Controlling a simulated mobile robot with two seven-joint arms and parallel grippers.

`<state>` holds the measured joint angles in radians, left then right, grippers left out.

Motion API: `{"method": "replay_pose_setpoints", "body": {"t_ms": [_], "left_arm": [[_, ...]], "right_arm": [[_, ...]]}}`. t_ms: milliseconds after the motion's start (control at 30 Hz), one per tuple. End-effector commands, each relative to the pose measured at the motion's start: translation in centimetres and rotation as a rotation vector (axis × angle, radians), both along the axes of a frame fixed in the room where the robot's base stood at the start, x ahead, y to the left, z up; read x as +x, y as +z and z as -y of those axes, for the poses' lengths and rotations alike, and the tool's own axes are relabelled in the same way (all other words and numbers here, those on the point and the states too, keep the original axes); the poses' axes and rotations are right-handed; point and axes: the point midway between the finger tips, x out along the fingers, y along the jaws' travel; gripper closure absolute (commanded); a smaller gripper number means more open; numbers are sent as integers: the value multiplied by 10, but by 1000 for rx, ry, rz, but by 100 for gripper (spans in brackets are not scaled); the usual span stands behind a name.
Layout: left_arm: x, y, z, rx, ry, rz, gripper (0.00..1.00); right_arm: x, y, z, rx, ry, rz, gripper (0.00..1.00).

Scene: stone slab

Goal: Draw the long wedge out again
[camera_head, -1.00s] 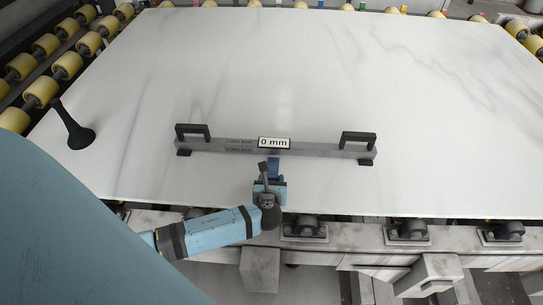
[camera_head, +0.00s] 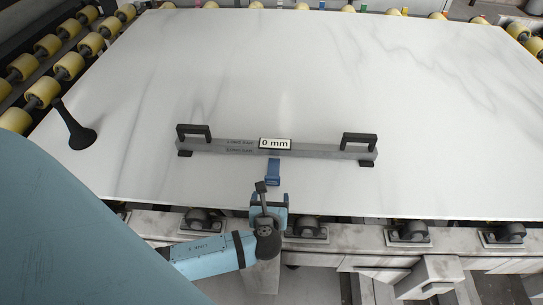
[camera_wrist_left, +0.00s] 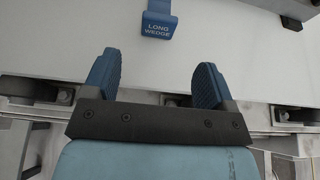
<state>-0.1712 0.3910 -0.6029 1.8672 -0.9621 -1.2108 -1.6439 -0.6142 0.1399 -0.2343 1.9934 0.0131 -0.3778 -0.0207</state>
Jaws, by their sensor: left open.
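The long wedge (camera_head: 273,171) is a blue piece on the white stone slab (camera_head: 320,80), with its far end at the straight bar (camera_head: 310,151). In the left wrist view its labelled end (camera_wrist_left: 158,25) lies beyond my fingertips. The bar has two black handles, dark feet and a readout (camera_head: 275,143) showing 0 mm. My left gripper (camera_head: 268,199) is open and empty at the slab's front edge, apart from the wedge. Its two blue fingers (camera_wrist_left: 160,73) stand apart in the left wrist view. My right gripper is not in view.
A black, flared-foot object (camera_head: 78,130) stands on the slab at the left. Yellow rollers (camera_head: 42,92) line the left and far sides. A grey frame (camera_head: 350,238) with roller brackets runs along the front edge. The slab right of the bar is clear.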

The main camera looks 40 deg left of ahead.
Motion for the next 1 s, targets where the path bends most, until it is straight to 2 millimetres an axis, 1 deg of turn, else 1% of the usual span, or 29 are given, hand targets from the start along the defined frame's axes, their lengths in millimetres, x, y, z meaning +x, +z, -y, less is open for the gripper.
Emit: {"method": "replay_pose_setpoints", "body": {"t_ms": [33, 100, 300, 433, 900, 1000], "left_arm": [[-9, 4, 6, -2, -1, 0, 21], [-19, 8, 12, -3, 0, -1, 21], [-35, 16, 21, -1, 0, -1, 21], [-37, 18, 23, 0, 0, 0, 21], [-37, 18, 23, -1, 0, 0, 21], [-38, 16, 24, -51, 7, 3, 21]], "right_arm": [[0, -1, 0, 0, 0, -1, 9], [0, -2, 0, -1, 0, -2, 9], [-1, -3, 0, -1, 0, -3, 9], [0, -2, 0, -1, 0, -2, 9], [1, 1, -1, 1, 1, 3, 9], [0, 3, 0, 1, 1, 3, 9]]}}
